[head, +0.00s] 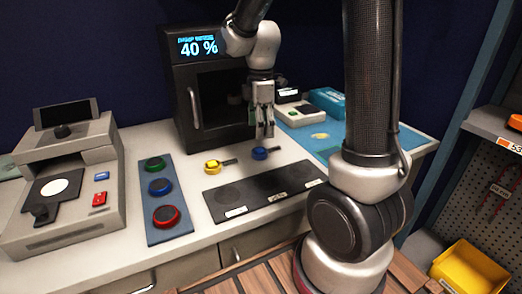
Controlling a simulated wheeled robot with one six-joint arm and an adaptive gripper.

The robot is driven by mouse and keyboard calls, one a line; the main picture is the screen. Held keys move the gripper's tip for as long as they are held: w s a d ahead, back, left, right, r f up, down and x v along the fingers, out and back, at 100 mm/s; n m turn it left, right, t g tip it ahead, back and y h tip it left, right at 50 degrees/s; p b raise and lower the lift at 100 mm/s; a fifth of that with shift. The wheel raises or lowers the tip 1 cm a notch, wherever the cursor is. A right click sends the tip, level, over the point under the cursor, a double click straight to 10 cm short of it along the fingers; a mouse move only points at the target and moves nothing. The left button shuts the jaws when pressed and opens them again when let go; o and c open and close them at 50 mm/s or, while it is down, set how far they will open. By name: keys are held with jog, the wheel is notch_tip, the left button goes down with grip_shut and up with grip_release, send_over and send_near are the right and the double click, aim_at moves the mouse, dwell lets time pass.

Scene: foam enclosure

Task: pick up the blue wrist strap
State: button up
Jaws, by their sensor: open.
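The blue wrist strap (260,153) is a small blue coil with a dark tail reaching to its right. It lies on the white worktop, behind the dark mat (262,190). My gripper (264,134) points down just above and behind the strap in the picture, with its fingers apart and nothing between them. The exact height gap cannot be told. A similar yellow strap (212,167) with a dark tail lies to the left of the blue one.
A black cabinet (207,130) with a 40 % display stands behind. A panel (163,199) with green, blue and red buttons and a grey machine (65,190) are at left. A blue mat (330,133) with a white device (297,114) is at right. A yellow bin (470,270) is lower right.

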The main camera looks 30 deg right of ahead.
aim_at(261, 150)
jog(key=shift+f+n, duration=0.25)
jog(key=shift+n, duration=0.15)
jog(key=f, duration=0.7)
jog(key=shift+s+a+f, duration=0.15)
jog(key=shift+s+f, duration=0.05)
jog(key=c, duration=1)
